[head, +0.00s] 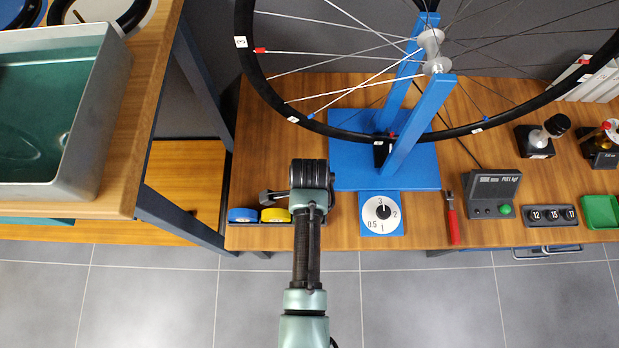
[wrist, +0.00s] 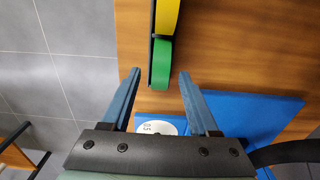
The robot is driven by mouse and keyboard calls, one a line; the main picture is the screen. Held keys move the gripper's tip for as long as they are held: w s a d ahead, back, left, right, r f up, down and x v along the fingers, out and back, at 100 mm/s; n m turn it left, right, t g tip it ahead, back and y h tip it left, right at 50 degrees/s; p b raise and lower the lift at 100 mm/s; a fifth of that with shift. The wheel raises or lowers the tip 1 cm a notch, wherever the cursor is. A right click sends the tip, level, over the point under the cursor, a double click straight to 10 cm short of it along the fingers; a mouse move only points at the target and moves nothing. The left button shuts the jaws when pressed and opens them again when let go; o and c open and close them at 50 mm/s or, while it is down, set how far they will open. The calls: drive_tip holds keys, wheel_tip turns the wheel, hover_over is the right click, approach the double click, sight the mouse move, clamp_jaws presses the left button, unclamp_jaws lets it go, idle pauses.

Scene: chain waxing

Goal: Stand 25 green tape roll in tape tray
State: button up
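The green tape roll (wrist: 161,62) shows in the wrist view, in line with the yellow roll (wrist: 167,14) along the dark edge of the tape tray (wrist: 151,48). My gripper (wrist: 160,74) is open, with its two blue fingers on either side of the green roll's near end and gaps visible on both sides. In the head view my wrist hides the green roll and my fingers. There the yellow roll (head: 274,215) and a blue roll (head: 243,215) stand left of my wrist. Whether the green roll sits fully in the tray I cannot tell.
A blue wheel stand (head: 350,155) holding a large wheel is just right of my wrist. A dial (head: 381,214) and a red-handled tool (head: 452,219) lie farther right. A grey basin (head: 75,115) is on the left bench. Floor tiles are clear in front.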

drive_tip(key=shift+r, duration=0.1)
wheel_tip(320, 180, up, 13)
drive_tip(key=p, duration=0.2)
drive_tip(key=shift+p, duration=0.4)
idle(0.6)
